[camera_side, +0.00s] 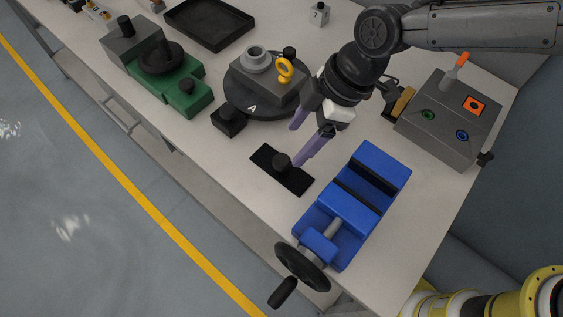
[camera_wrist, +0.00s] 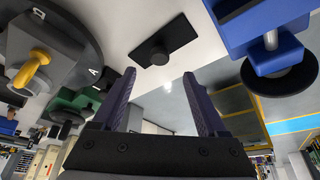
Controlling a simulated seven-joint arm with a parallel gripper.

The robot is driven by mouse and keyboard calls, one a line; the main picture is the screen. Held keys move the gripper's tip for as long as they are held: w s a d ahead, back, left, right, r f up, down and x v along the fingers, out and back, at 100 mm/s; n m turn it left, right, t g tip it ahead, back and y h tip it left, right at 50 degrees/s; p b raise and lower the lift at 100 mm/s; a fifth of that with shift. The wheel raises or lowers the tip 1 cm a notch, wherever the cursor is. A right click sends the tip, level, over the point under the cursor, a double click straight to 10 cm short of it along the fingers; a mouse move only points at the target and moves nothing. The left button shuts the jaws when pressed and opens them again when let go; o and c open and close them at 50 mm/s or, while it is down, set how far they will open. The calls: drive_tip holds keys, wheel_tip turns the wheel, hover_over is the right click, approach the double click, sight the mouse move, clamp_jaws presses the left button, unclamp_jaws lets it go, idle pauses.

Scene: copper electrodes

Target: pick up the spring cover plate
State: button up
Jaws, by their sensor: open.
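The spring cover plate is a flat black rectangular plate (camera_side: 298,180) with a round black knob in its middle, lying on the white bench in front of the blue vise. In the wrist view the plate (camera_wrist: 178,32) is at the top centre, with its knob ahead of the gap between the fingers. My gripper (camera_side: 297,145) has two purple fingers, spread apart and empty. In the side view its nearer fingertip appears close beside the knob; I cannot tell whether they touch. The wrist view shows both fingertips (camera_wrist: 159,75) short of the knob.
The blue vise (camera_side: 372,190) with a black handwheel stands right of the plate. A dark turntable (camera_side: 240,98) with a grey block and yellow ring is behind left. A grey control box (camera_side: 450,130) is at the right. The bench edge is left of the plate.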

sight(281, 159)
drive_tip(key=x, duration=0.8)
drive_tip(key=shift+a+f, duration=0.1)
drive_tip(key=shift+f, duration=0.1)
clamp_jaws()
drive_tip(key=shift+w+r, duration=0.1)
drive_tip(key=shift+r, duration=0.05)
